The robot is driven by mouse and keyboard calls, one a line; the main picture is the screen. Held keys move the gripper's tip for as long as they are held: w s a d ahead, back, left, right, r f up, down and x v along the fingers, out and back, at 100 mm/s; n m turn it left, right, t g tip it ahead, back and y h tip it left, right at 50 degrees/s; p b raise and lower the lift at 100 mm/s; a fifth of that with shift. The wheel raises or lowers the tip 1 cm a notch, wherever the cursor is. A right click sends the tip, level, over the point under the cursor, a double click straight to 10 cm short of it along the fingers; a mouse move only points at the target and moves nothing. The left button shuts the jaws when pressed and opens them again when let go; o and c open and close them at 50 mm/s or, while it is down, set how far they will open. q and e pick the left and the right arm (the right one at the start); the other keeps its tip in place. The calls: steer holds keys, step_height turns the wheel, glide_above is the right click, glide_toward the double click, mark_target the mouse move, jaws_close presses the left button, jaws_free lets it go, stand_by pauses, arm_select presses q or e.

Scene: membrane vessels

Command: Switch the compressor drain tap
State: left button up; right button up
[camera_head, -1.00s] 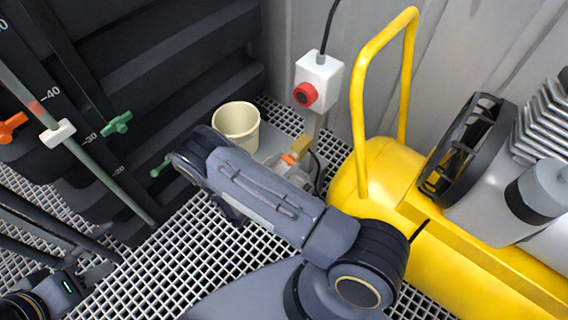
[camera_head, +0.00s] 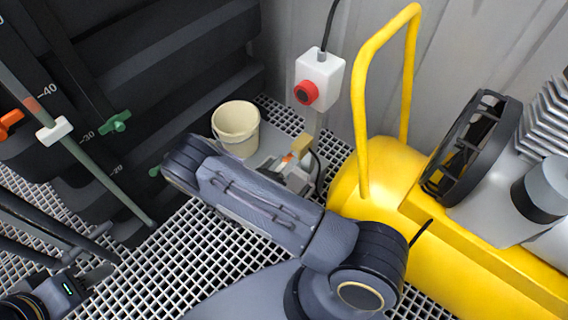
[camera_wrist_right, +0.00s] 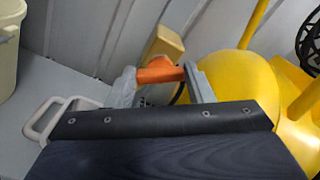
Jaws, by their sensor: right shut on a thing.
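The compressor drain tap's orange handle (camera_head: 288,158) shows small beside the yellow compressor (camera_head: 385,178), low near the wall. In the right wrist view the orange handle (camera_wrist_right: 160,72) is at the middle, just beyond the dark edge of my wrist. My right gripper (camera_head: 298,172) is at the tap, partly hidden by my arm in the head view; it is shut on the orange handle. The tap's body is mostly hidden. My left gripper (camera_head: 95,272) is low at the left edge, away from the tap; its jaws are not clear.
The yellow compressor handle (camera_head: 362,110) rises close on the right. Dark ribbed vessels with green (camera_head: 117,122) and orange taps stand left.

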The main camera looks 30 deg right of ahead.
steer(key=n, duration=0.4)
steer(key=shift+f+n, duration=0.15)
steer(key=shift+n, duration=0.15)
steer(key=n, duration=0.4)
steer(key=shift+n, duration=0.4)
steer(key=o, duration=1)
steer(key=shift+a, duration=0.1)
steer(key=v, duration=0.7)
steer(key=shift+a+p, duration=0.35)
steer(key=shift+a, duration=0.05)
steer(key=shift+s, duration=0.15)
